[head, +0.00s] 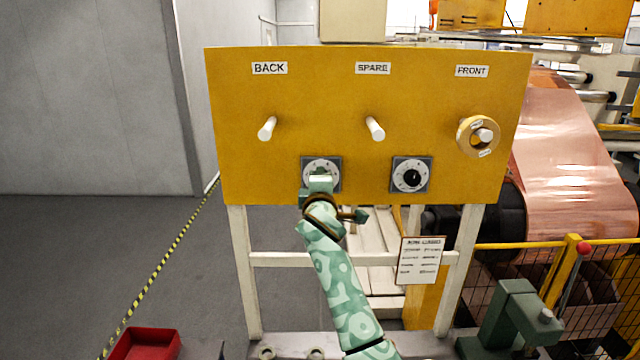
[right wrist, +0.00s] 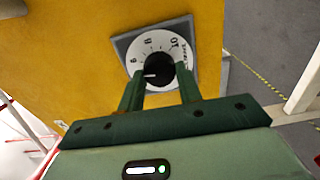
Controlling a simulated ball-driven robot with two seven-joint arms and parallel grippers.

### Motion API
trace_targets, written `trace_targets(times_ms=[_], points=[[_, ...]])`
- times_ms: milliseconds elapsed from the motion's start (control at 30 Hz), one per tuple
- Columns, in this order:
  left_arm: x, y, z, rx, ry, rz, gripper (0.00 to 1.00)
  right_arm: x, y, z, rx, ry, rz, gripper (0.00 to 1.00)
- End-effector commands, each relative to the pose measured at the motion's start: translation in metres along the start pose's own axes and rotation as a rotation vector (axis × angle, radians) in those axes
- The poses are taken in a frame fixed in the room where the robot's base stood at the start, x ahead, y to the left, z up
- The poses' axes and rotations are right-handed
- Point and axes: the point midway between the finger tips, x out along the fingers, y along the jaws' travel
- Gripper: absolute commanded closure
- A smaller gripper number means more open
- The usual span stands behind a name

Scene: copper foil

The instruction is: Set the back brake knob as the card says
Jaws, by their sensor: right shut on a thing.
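The board (head: 290,100) is yellow, with signs BACK (head: 269,68), SPARE (head: 373,68) and FRONT (head: 472,71). The left dial (head: 333,163), on a grey plate, is partly covered by my right gripper (head: 319,182). In the right wrist view, the fingers of my right gripper (right wrist: 160,82) are shut on the black knob (right wrist: 159,68). Its white line points left, near and below a digit resembling 6 on the white dial face (right wrist: 150,42). The card (head: 422,260) hangs below the board; its writing is too small to read. My left gripper is out of view.
A second dial with a black knob (head: 411,176) sits to the right. White pegs (head: 267,129) and (head: 375,128) stick out above; a yellow ring (head: 478,136) hangs on the right peg. A red bin (head: 146,344) stands at lower left. Copper foil (head: 565,150) runs at right.

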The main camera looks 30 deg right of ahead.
Motion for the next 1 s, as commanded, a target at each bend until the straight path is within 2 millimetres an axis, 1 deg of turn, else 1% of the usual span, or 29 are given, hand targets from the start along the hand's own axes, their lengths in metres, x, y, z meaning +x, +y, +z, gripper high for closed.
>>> trace_targets(times_ms=[200, 400, 667, 1000], points=[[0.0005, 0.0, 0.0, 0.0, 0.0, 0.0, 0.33, 0.0, -0.002, 0.0001, 0.15, -0.001, -0.005, 0.88], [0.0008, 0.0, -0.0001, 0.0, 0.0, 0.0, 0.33, 0.0, -0.002, 0.0002, 0.241, -0.002, -0.005, 0.88], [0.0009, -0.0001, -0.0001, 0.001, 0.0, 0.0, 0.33, 0.0, -0.002, 0.0001, 0.291, -0.001, -0.005, 0.88], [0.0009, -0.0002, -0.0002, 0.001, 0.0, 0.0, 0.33, 0.0, -0.0024, 0.0001, 0.295, -0.001, -0.006, 0.88]])
